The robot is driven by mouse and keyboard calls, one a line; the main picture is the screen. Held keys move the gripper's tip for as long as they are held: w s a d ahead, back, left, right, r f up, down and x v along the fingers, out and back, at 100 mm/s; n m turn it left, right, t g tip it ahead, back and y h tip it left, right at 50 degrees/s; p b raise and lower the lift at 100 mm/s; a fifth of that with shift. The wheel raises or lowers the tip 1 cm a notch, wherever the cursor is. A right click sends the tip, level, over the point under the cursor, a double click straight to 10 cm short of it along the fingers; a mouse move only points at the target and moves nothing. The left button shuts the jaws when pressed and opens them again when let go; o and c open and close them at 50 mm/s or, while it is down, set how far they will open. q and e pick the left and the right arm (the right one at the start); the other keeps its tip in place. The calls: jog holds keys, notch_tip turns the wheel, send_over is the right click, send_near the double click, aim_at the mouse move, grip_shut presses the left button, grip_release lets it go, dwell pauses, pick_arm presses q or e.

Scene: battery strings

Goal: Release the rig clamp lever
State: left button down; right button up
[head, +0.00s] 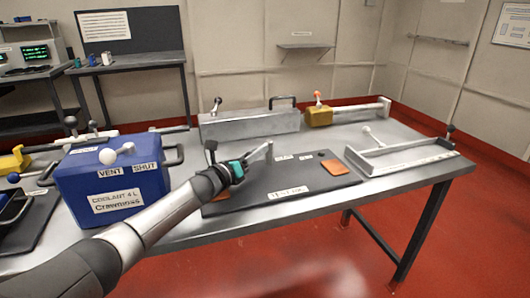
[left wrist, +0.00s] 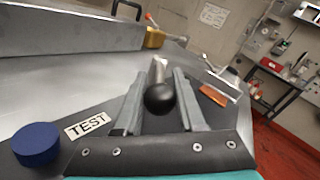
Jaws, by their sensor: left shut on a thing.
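The rig clamp lever shows in the left wrist view as a black ball knob (left wrist: 160,98) on a pale bar (left wrist: 158,70) that runs away from me. My left gripper (left wrist: 156,110) has its two grey fingers on either side of the knob and is shut on the lever. In the head view this gripper (head: 246,164) is low over the dark rig plate (head: 262,196), and it hides the knob. The lever's base is not clear in either view. My right gripper is in neither view.
A blue coolant box (head: 112,180) stands left of my arm. A long grey block (head: 250,124) and a yellow block (head: 318,116) stand behind the plate. A flat grey fixture (head: 400,158) lies at the right. An orange pad (head: 333,167) is on the plate.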

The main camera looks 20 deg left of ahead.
pick_arm(q)
jog(key=shift+a+h, duration=0.1)
jog(key=shift+h, duration=0.2)
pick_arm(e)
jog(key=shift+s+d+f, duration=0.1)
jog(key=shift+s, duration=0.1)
pick_arm(q)
jog(key=c, duration=0.5)
grip_release()
jog(key=shift+c, duration=0.2)
jog(key=shift+s+a, duration=0.1)
jog(key=shift+s, duration=0.25)
jog(key=p+v, duration=0.3)
jog(key=v, duration=0.9)
jog(key=shift+s+a+r+p, duration=0.1)
jog(key=shift+s+a+p, duration=0.05)
jog(key=shift+s+p, duration=0.25)
jog(key=shift+v, duration=0.85)
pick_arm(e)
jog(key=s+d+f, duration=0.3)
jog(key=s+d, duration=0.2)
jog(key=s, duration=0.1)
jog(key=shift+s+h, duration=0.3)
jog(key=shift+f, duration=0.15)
